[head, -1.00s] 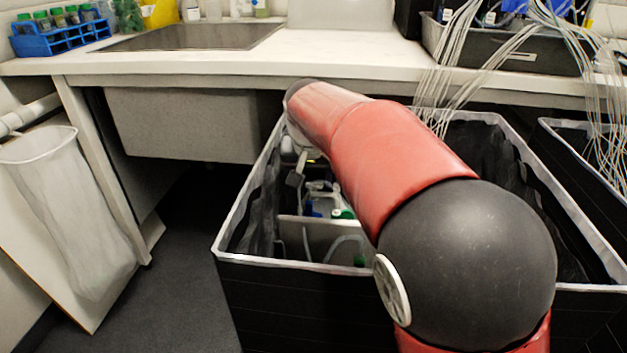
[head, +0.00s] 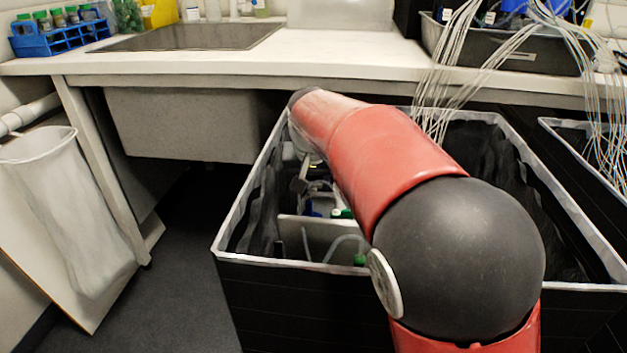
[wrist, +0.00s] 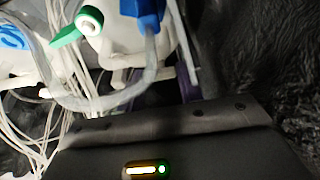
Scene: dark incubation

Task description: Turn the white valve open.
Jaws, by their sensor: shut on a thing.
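Just left of the fingers are pale plastic fittings and a clear bent tube (wrist: 105,102). A green lever on a white round hub (wrist: 88,20) and a blue fitting (wrist: 145,14) show above. In the head view my gripper (head: 301,178) reaches down into the black bin, and my red arm hides much of it.
The black bin (head: 228,228) has a pale rim and an inner grey divider (head: 310,230). White cables (wrist: 40,125) hang at the left in the wrist view. The counter (head: 340,62) with a sink overhangs the bin's back. Cables (head: 440,95) hang at the right.

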